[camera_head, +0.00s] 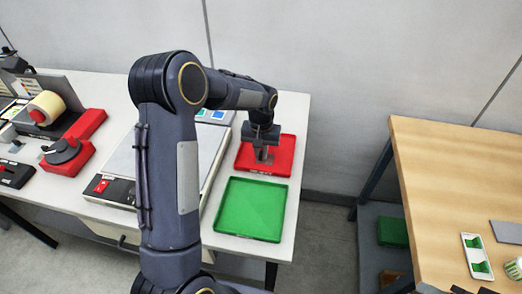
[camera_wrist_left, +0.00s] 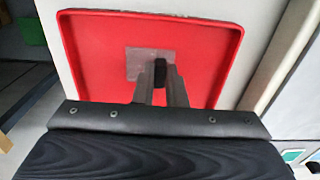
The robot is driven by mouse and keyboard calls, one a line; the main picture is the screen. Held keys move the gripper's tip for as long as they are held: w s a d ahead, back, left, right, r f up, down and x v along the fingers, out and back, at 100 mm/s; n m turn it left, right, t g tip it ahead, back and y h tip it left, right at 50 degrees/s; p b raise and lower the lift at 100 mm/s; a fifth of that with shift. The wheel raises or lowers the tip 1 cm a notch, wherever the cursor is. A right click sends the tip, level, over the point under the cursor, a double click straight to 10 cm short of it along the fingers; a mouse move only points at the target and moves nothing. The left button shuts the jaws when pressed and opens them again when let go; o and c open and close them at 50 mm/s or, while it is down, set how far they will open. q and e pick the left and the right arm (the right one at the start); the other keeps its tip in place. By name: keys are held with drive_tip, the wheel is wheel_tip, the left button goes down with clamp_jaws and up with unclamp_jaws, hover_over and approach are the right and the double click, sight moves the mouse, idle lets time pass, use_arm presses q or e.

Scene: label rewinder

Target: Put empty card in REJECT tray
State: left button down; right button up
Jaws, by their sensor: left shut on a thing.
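The red tray (camera_head: 282,164) lies at the back right of the white table, with small lettering on its front rim that I cannot read. It fills the upper middle of the left wrist view (camera_wrist_left: 100,75). My left gripper (camera_head: 264,152) is above this tray, pointing down, and its fingers (camera_wrist_left: 163,85) are shut on a thin grey card (camera_wrist_left: 140,62). The card shows flat against the red tray floor in the wrist view; I cannot tell whether it touches the floor. My right gripper is not in view.
An empty green tray (camera_head: 250,208) lies just in front of the red one. A flat device with a light top (camera_head: 204,146) stands to the left, and a red rewinder with a label roll (camera_head: 48,108) farther left. A wooden table (camera_head: 450,170) is at the right, across a gap.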

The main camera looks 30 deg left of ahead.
sight(261, 154)
use_arm(q)
drive_tip(key=c, duration=1.5)
unclamp_jaws()
wheel_tip(261, 154, up, 12)
drive_tip(key=s+r+t+h, duration=0.1)
drive_tip(key=s+r, duration=0.2)
drive_tip(key=s, duration=0.4)
drive_tip(key=s+r+t+h, duration=0.1)
drive_tip(key=s+r+t, duration=0.15)
drive_tip(key=s, duration=0.45)
drive_tip(key=s+d+f, duration=0.1)
drive_tip(key=s+d, duration=0.1)
drive_tip(key=s, duration=0.3)
drive_tip(key=s+d+f+m+t+h, duration=0.1)
drive_tip(key=s+d, duration=0.1)
drive_tip(key=s, duration=0.3)
drive_tip(key=s+d+f+t+b, duration=0.1)
drive_tip(key=s+d, duration=0.1)
drive_tip(key=s, duration=0.2)
drive_tip(key=shift+s+f+h, duration=0.35)
drive_tip(key=shift+s+h, duration=0.05)
